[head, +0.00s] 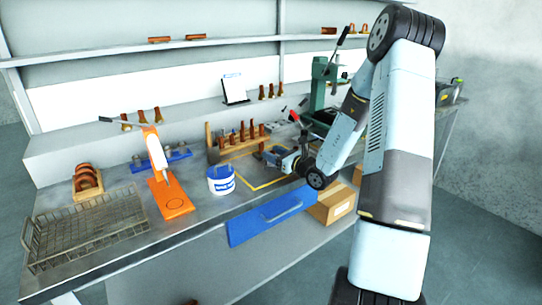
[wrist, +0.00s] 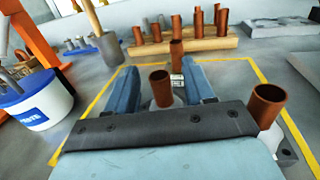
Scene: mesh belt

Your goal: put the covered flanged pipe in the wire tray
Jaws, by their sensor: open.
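The wire tray (head: 88,232) lies empty on the left end of the bench in the head view. My gripper (wrist: 159,74) is open and points down into a yellow-outlined area on the bench; it also shows in the head view (head: 284,160). A copper pipe (wrist: 161,90) with a pale base stands between the two blue-grey fingers, its lower part hidden by my gripper. Another copper pipe (wrist: 267,106) stands outside the right finger, and a third (wrist: 176,53) stands just beyond the fingertips. I cannot tell for sure which is the covered flanged pipe.
A white and blue tub (head: 221,180) and an orange stand (head: 170,196) lie between my gripper and the tray. A wooden rack (wrist: 185,43) of copper pipes stands behind the outlined area. A green press (head: 320,85) stands at the back right.

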